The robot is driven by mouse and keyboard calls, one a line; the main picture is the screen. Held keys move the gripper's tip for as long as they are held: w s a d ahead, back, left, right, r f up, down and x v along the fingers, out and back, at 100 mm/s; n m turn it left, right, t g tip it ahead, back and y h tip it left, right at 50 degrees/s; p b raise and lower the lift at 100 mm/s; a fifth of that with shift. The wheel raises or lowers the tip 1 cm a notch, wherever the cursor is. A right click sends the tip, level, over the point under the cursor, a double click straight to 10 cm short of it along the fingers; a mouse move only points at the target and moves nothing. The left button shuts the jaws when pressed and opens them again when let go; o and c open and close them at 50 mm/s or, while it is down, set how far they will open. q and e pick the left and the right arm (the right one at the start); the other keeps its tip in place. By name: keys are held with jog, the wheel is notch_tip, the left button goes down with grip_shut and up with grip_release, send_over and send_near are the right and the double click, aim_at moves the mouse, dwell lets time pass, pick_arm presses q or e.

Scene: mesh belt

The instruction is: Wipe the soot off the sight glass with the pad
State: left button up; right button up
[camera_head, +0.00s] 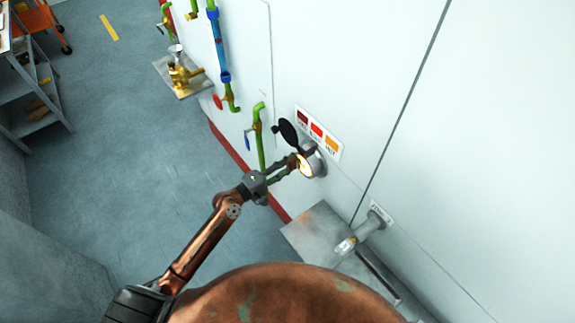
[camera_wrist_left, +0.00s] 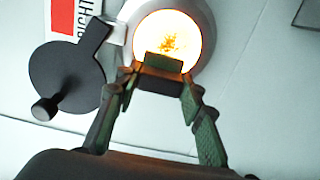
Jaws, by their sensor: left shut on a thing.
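The sight glass (camera_wrist_left: 190,32) is a round, brightly glowing window in a pale metal ring on the white wall. Dark specks of soot (camera_wrist_left: 172,41) show near its middle. It also shows in the head view (camera_head: 307,164), partly behind my gripper. My left gripper (camera_head: 291,163) is at the glass, shut on a small dark pad (camera_wrist_left: 163,62). In the wrist view the pad covers the lower edge of the glass; whether it touches cannot be told. The round black cover (camera_wrist_left: 66,76) is swung aside to the left. My right gripper is not in view.
A label with red and orange squares (camera_head: 318,131) is beside the glass. Green pipes (camera_head: 260,135) with a blue-handled valve run to its left. A metal ledge (camera_head: 310,235) and a spout (camera_head: 367,230) are below right. Open grey floor (camera_head: 130,130) lies left.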

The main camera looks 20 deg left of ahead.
aim_at(303, 166)
pick_arm(q)
jog(key=shift+s+d, duration=0.1)
jog(key=shift+s+d+r+p, duration=0.1)
jog(key=shift+s+d+p, duration=0.75)
jog(key=shift+d+p, duration=0.1)
jog(key=shift+s+d, duration=0.25)
jog(key=shift+d, duration=0.1)
jog(key=shift+s+d+p, duration=0.45)
jog(key=shift+d+p, duration=0.15)
jog(key=shift+d, duration=0.1)
jog(key=shift+s+d+p, duration=0.45)
jog(key=shift+d+p, duration=0.1)
jog(key=shift+d, duration=0.1)
jog(key=shift+w+a+b, duration=0.25)
jog(key=shift+a+b, duration=0.1)
jog(key=shift+a, duration=0.05)
jog(key=shift+w+a+b, duration=0.65)
jog(key=shift+w+a, duration=0.2)
jog(key=shift+a, duration=0.2)
jog(key=shift+w+a+f+b, duration=0.2)
jog(key=shift+w+a+b, duration=0.5)
jog(key=shift+a, duration=0.2)
jog(key=shift+w+a+b, duration=0.25)
jog(key=shift+a+b, duration=0.05)
jog(key=shift+a, duration=0.15)
jog(key=shift+r, duration=0.1)
